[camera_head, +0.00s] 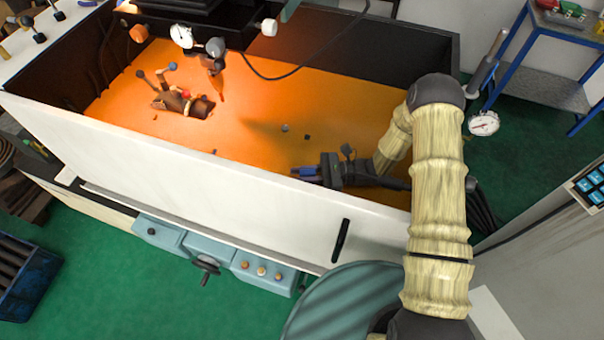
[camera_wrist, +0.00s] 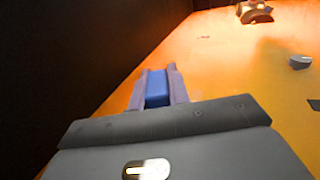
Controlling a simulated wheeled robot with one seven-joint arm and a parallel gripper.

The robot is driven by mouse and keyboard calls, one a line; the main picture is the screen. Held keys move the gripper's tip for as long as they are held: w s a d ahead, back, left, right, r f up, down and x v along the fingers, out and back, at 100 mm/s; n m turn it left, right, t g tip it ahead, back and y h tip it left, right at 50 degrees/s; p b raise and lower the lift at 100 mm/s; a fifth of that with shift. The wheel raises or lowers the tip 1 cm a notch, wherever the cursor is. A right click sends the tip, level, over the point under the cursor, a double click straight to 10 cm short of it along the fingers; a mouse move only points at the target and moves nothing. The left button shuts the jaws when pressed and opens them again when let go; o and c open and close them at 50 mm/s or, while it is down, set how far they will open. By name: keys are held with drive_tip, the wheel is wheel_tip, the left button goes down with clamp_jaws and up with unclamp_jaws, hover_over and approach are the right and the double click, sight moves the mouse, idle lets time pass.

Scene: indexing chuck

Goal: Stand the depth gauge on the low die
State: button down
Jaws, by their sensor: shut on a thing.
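My gripper (camera_head: 297,172) is low over the orange floor of the machine enclosure, near its front wall, with its fingers pointing left. In the wrist view my gripper (camera_wrist: 157,72) is shut on a blue block (camera_wrist: 157,88), which lies between the two fingers. I cannot tell whether this block is the depth gauge. Small dark pieces lie on the floor beyond it: a rounded grey one (camera_head: 285,128) and a dark flat one (camera_head: 307,138). I cannot tell whether either is the low die. The wrist view shows a rounded grey piece (camera_wrist: 300,62) at the right.
The chuck fixture (camera_head: 183,101) stands on the floor at the left, below a dial (camera_head: 182,35) and a hanging probe. The white front wall (camera_head: 200,162) and a dark back wall bound the enclosure. Another dial (camera_head: 484,123) is outside at the right. The middle floor is mostly clear.

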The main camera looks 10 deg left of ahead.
drive_tip(key=shift+f+b, duration=0.4)
drive_tip(key=shift+f, duration=0.1)
drive_tip(key=c, duration=1.3)
unclamp_jaws()
drive_tip(key=shift+o, duration=0.2)
drive_tip(key=shift+r, duration=0.1)
drive_tip(key=shift+r+b, duration=1.45)
drive_tip(key=shift+r, duration=3.45)
